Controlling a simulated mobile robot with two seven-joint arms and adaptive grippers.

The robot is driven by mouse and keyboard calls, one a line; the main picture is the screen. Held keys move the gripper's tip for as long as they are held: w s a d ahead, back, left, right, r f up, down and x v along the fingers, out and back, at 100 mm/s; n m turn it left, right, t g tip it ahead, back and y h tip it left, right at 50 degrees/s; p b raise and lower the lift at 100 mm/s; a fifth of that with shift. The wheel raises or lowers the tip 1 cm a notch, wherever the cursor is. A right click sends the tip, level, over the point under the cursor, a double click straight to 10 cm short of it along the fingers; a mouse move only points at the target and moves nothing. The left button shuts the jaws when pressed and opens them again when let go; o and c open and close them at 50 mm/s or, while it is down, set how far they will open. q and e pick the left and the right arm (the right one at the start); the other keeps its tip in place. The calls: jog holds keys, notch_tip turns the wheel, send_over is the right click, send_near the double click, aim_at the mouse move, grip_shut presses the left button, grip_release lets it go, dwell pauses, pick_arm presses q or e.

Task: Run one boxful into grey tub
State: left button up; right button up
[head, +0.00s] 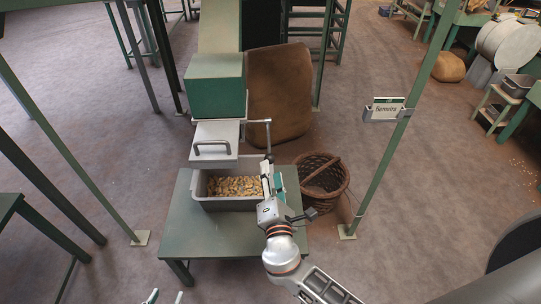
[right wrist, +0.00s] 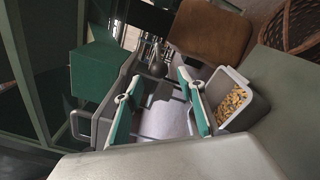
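The grey tub (head: 233,204) stands on a green table, with shelled-looking nuts (head: 232,186) inside. It also shows in the right wrist view (right wrist: 262,106). Above it is a green hopper (head: 215,97) with a grey metal box (head: 214,137) below, which has a bar handle (head: 211,146). A crank lever (head: 268,136) with a dark knob hangs at the box's right. My right gripper (head: 272,172) is over the tub's right side, close below the knob. In the right wrist view it is open (right wrist: 153,88), with the knob (right wrist: 157,69) beyond its fingertips. My left gripper (head: 165,297) is open at the bottom edge.
The green table (head: 215,240) has bare room in front of the tub. A wicker basket (head: 325,181) and a brown sack (head: 277,95) stand on the floor to the right and behind.

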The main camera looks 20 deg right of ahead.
aim_at(270, 157)
jog(key=w, duration=0.3)
jog(key=w+d, duration=0.1)
jog(key=w, duration=0.2)
jog(key=shift+w+d+p, duration=0.1)
jog(key=shift+w+p, duration=0.05)
jog(key=shift+p, duration=0.15)
grip_shut()
